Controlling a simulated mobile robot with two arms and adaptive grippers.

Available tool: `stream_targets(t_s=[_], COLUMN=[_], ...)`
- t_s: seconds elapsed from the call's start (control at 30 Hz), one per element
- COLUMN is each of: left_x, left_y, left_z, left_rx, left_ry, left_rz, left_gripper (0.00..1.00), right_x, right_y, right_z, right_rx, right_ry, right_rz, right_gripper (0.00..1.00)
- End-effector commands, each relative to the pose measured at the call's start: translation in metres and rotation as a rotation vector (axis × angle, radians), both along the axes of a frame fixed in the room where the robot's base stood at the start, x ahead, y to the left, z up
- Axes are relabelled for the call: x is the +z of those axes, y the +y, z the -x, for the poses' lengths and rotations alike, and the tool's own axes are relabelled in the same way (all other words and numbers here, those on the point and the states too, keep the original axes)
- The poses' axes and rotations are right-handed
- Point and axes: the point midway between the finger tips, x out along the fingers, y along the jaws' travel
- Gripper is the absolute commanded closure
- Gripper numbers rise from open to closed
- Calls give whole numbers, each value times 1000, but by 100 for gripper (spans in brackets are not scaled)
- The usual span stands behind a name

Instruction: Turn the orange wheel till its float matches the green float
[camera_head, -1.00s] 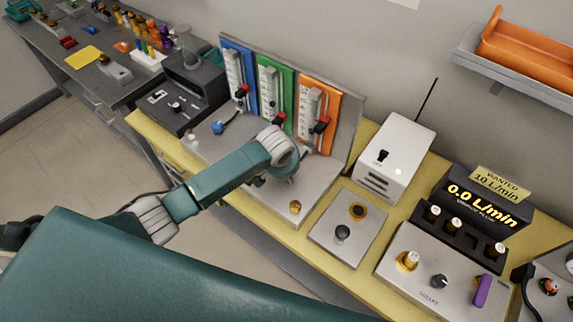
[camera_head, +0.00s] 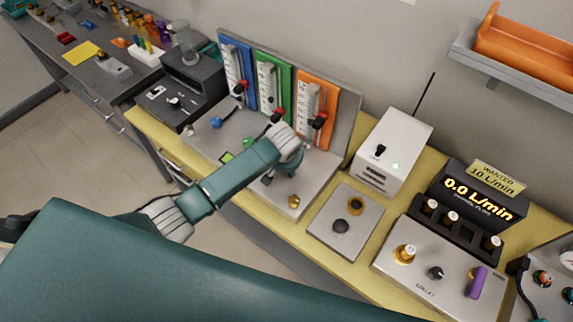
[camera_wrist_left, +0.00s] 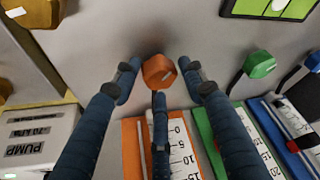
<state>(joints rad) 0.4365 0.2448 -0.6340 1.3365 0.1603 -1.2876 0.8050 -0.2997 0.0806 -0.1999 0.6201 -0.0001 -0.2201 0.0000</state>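The orange wheel (camera_wrist_left: 158,72) is on the grey sloped panel, between the fingers of my left gripper (camera_wrist_left: 160,76) in the left wrist view. The fingers are spread around it, with gaps at the sides. In the head view my left gripper (camera_head: 279,177) is over the panel and hides the wheel. The green wheel (camera_wrist_left: 259,64) is to the right in the wrist view and also shows in the head view (camera_head: 249,143). The orange gauge (camera_head: 318,104) and green gauge (camera_head: 274,88) stand behind. I cannot read their float heights. My right gripper is out of view.
A blue gauge (camera_head: 238,72) and blue wheel (camera_head: 216,122) are to the left. A small green-lit screen (camera_head: 227,157) is set in the panel. A gold knob (camera_head: 293,201) is at its front right. The white pump box (camera_head: 393,150) stands on the right.

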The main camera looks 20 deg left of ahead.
Motion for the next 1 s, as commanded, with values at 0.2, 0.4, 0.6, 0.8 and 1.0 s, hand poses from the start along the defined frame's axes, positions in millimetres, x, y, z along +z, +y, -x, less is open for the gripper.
stream_targets(t_s=[0.2,0.4,0.6,0.8,1.0], left_x=[2,3,27,68,99], left_y=[2,0,-2,-6,-8], left_z=[-2,0,10,26,38], left_rx=[1,0,-1,0,1], left_ry=[-5,0,-3,-3,-4], left_rz=[-2,0,1,1,0], left_gripper=[49,49,49,49,49], right_x=[0,0,0,0,0], right_y=[-1,-2,-1,0,0], right_z=[0,1,0,0,0], right_rx=[1,1,0,0,0], right_ry=[0,1,1,0,0], right_rz=[1,2,1,0,-1], right_gripper=[54,54,54,54,54])
